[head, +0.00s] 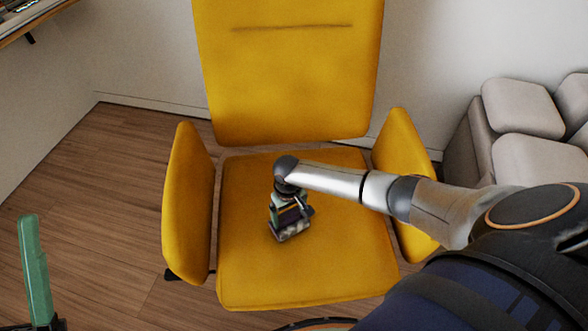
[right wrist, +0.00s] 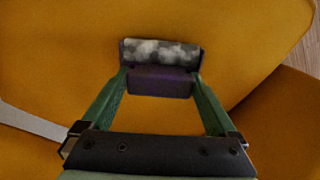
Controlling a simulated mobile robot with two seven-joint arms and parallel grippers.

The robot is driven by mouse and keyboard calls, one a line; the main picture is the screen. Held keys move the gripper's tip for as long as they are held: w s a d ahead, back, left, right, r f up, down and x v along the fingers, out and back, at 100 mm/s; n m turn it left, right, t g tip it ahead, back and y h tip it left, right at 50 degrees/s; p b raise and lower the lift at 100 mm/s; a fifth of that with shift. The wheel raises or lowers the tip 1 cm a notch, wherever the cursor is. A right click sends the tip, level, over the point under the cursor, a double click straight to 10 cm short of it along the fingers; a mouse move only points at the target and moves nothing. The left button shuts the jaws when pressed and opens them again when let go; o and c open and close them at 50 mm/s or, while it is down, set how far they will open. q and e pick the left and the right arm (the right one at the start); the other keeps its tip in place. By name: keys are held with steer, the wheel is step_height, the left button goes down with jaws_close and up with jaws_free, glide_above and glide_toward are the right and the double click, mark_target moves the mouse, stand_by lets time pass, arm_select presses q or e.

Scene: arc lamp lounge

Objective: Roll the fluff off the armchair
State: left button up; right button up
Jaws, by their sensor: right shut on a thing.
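The yellow armchair (head: 250,275) faces me, with its seat, backrest and two side arms in view. My right gripper (head: 288,205) points down over the middle of the seat and is shut on a lint roller (head: 292,232). In the right wrist view the green fingers grip the roller's purple part (right wrist: 160,82) from both sides. Its dark grey roll (right wrist: 160,53) carries patches of white fluff (right wrist: 150,47). The roll is at or just above the seat; contact is hard to tell. No separate fluff is clear on the bare seat. One green finger of my left gripper (head: 37,270) shows at lower left.
Grey cushioned seating (head: 530,160) stands against the wall at the right. A shelf or table edge (head: 35,20) shows at the upper left. Wooden floor (head: 110,210) lies open to the left of the armchair. The side arms rise beside the seat.

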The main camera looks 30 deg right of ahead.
steer(key=shift+w+a+b, duration=0.8)
steer(key=shift+w+a, duration=0.5)
steer(key=shift+w, duration=0.15)
step_height(320, 180, up, 6)
steer(key=p, duration=0.6)
steer(key=shift+p, duration=0.3)
step_height(320, 180, up, 3)
steer(key=p, duration=0.3)
